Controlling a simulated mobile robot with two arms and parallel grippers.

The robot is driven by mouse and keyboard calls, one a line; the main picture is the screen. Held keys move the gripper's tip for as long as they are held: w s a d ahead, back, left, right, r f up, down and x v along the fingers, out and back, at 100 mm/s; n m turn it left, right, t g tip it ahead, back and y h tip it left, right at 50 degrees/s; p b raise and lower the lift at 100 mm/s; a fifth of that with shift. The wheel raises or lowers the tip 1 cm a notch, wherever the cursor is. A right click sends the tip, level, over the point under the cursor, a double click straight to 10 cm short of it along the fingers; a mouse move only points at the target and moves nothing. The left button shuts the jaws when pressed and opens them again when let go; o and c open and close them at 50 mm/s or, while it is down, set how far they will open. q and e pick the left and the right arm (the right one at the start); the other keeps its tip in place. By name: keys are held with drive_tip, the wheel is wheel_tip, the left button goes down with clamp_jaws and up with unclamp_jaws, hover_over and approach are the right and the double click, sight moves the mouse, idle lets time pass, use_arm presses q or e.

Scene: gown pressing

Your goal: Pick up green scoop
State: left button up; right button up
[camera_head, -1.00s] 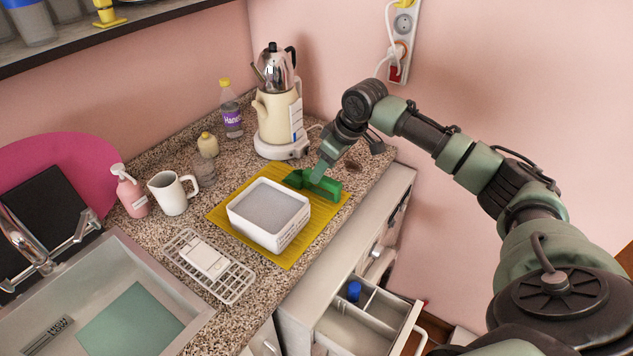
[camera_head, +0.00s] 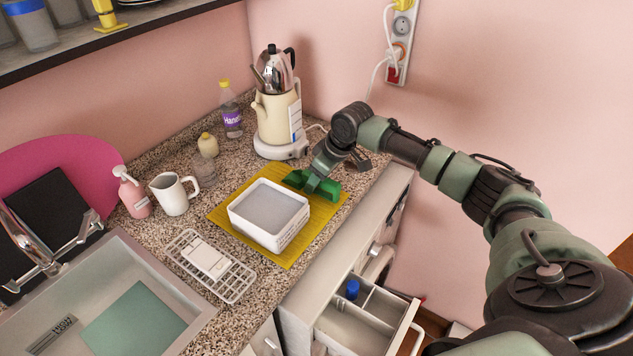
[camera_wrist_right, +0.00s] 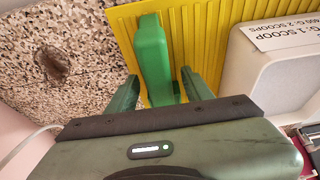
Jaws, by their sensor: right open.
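The green scoop (camera_head: 326,188) lies on the yellow mat (camera_head: 238,188), just behind and to the right of the white container. My right gripper (camera_head: 314,184) is low over the scoop and hides part of it. In the right wrist view, the green scoop (camera_wrist_right: 152,55) runs between the two fingers of my open right gripper (camera_wrist_right: 158,88). Gaps show between the fingers and the scoop. My left gripper is not in view.
A white container (camera_head: 268,215) with grey contents stands on the mat beside the scoop. An electric kettle (camera_head: 277,118) stands behind. A white rack (camera_head: 208,264), mug (camera_head: 172,194) and sink are at the left. An open drawer (camera_head: 370,318) is below the counter.

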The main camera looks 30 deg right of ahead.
drive_tip(key=shift+f, duration=0.15)
drive_tip(key=shift+c, duration=0.3)
clamp_jaws()
drive_tip(key=shift+b, duration=0.35)
wheel_tip(320, 180, up, 21)
drive_tip(key=b, duration=0.2)
drive_tip(key=shift+f, duration=0.2)
